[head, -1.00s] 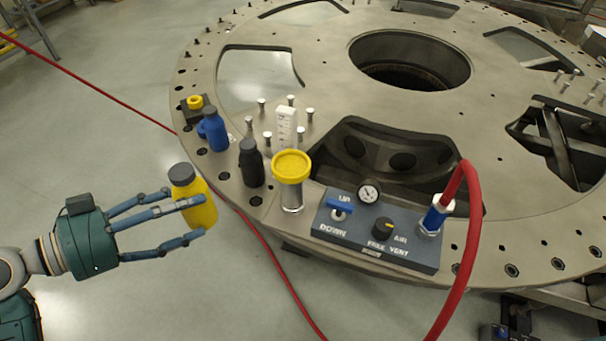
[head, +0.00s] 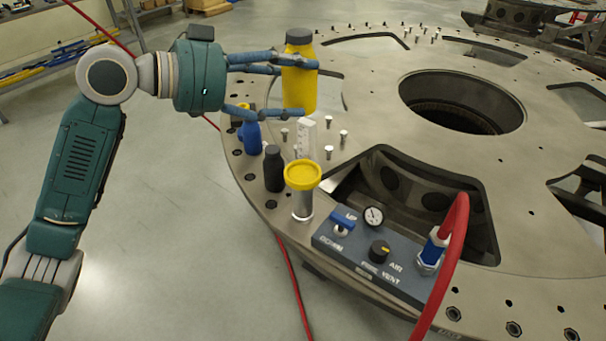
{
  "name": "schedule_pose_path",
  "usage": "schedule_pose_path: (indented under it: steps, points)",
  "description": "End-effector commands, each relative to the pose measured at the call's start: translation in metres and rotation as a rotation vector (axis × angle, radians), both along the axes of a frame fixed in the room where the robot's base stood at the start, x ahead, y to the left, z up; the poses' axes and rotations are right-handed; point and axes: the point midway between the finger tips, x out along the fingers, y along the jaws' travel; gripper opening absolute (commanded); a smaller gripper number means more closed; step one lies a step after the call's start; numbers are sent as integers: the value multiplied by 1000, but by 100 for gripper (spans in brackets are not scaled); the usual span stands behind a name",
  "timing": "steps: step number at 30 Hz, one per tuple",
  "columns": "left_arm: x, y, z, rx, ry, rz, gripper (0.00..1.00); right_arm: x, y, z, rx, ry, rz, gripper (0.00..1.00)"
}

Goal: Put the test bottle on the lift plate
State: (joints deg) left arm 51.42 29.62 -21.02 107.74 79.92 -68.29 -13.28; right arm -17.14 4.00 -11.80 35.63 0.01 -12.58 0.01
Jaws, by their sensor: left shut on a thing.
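The yellow bottle (head: 299,92) with a grey cap, likely the test bottle, is upright and raised above the far left part of the turret plate. My left gripper (head: 304,86) is shut on it, its blue fingers reaching around it from the left. The lift plate appears to be the round yellow top (head: 302,175) on a silver cylinder (head: 303,207) near the plate's front left edge. Its top is bare. The bottle is above and behind it in the picture, clear of it. My right gripper is not in view.
A black bottle (head: 273,170) and a blue bottle (head: 250,134) stand left of the lift. A white marked block (head: 306,142) and several pegs stand behind it. The control box (head: 372,254) with a red hose (head: 453,255) is in front right, beside a large cutout.

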Motion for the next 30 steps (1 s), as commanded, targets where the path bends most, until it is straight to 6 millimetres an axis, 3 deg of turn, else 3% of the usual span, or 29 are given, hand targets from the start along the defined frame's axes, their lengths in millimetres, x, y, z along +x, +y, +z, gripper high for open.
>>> schedule_pose_path:
  steps: [3,8,21,25,30]
  points:
    - [10,-5,16,0,-8,21,19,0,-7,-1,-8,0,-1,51]
    - [15,-7,11,-2,0,33,19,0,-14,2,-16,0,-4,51]
    - [14,-7,-96,-4,4,33,19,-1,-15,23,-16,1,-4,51]
    - [14,-7,-120,-4,-1,33,19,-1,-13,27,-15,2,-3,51]
    - [15,-7,-134,-5,-5,32,19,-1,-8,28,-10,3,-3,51]
